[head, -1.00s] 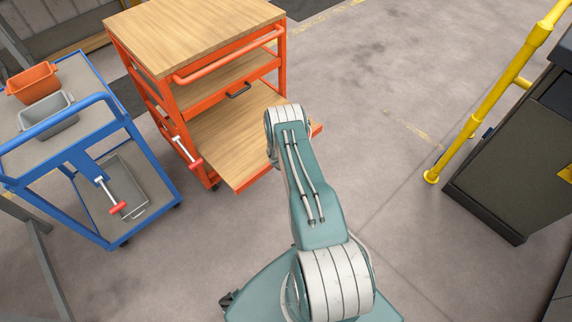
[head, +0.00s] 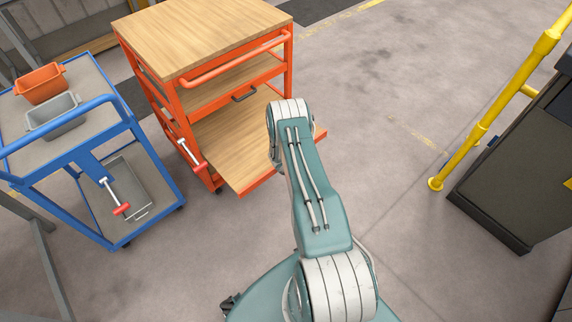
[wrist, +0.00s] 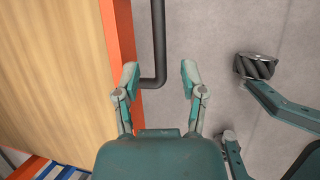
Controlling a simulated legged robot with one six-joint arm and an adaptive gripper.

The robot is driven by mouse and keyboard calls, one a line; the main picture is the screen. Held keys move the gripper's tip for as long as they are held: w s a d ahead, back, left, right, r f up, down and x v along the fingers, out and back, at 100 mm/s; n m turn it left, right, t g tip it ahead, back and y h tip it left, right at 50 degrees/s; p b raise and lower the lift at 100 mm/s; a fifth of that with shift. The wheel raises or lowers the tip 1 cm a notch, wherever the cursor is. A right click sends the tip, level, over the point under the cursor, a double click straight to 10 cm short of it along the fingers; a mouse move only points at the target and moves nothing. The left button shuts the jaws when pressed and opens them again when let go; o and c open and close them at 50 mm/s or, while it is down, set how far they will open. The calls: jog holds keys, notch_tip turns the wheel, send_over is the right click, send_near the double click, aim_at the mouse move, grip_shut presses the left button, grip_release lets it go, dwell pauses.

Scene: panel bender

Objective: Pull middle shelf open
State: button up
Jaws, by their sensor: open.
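An orange cart (head: 278,75) with a wooden top (head: 200,35) stands at upper centre in the head view. Its middle shelf (head: 215,86) sits inside the frame, with a dark handle (head: 243,93) on its front edge. A lower wooden shelf (head: 225,150) sticks out toward me. My gripper (wrist: 160,72) is open in the wrist view; in the head view my arm hides it. A dark bar handle (wrist: 153,40) lies between its fingertips in the picture, beside an orange-edged wooden board (wrist: 55,70). This looks like the protruding lower shelf; contact cannot be told.
A blue cart (head: 160,165) with an orange bin (head: 40,85) and a grey bin (head: 55,115) stands at left. A yellow rail (head: 490,115) and a dark cabinet (head: 515,190) are at right. The floor between is clear.

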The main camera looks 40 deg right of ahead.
jog(key=v, duration=0.9)
jog(key=shift+w, duration=0.1)
